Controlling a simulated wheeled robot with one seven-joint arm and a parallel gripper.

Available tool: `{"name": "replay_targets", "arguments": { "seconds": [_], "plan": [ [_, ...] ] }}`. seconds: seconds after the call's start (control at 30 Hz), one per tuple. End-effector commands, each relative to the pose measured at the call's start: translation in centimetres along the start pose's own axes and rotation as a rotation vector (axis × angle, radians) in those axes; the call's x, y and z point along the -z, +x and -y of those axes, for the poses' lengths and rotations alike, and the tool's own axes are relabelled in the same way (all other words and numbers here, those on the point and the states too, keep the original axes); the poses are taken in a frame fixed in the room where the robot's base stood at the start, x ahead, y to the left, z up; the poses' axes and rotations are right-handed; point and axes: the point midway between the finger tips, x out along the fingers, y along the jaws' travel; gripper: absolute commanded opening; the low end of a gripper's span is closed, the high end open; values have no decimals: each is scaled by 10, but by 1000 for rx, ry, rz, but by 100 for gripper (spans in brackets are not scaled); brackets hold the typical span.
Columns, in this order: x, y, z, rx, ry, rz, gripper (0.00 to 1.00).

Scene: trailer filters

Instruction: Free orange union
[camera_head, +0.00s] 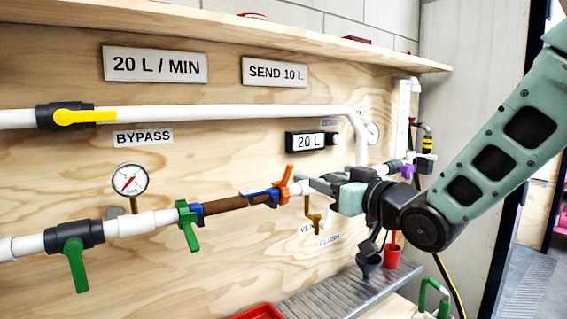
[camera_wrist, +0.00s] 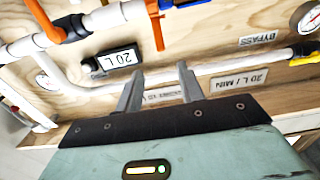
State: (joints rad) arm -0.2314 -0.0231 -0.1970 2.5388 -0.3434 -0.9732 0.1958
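The orange union (camera_head: 285,183) is a winged collar on the pipe, at the right end of the brown filter section (camera_head: 238,203). One wing points up and one hangs below the pipe. In the wrist view the orange union (camera_wrist: 156,22) is at the top, cut by the edge and beyond my fingertips. My gripper (camera_head: 318,184) is just right of the union in the head view, with grey fingers pointing toward the pipe. In the wrist view my gripper (camera_wrist: 160,76) has its fingers apart with nothing between them. I cannot tell whether a finger touches the pipe.
A green union (camera_head: 188,226) and green-handled valve (camera_head: 75,255) are to the left. A brass vent valve (camera_head: 314,216) hangs below my gripper. The white bypass pipe (camera_head: 220,112) with yellow valve handle (camera_head: 85,117) runs above. A metal shelf (camera_head: 335,298) and red tray (camera_head: 260,312) are below.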

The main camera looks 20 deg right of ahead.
Motion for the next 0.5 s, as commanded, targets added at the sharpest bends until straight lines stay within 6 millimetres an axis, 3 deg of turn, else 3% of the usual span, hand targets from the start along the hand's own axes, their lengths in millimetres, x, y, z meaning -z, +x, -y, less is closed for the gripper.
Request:
{"name": "replay_targets", "arguments": {
  "seconds": [0.5],
  "plan": [
    [7, 31, 0, 0, -1, 5, 38]
  ]
}}
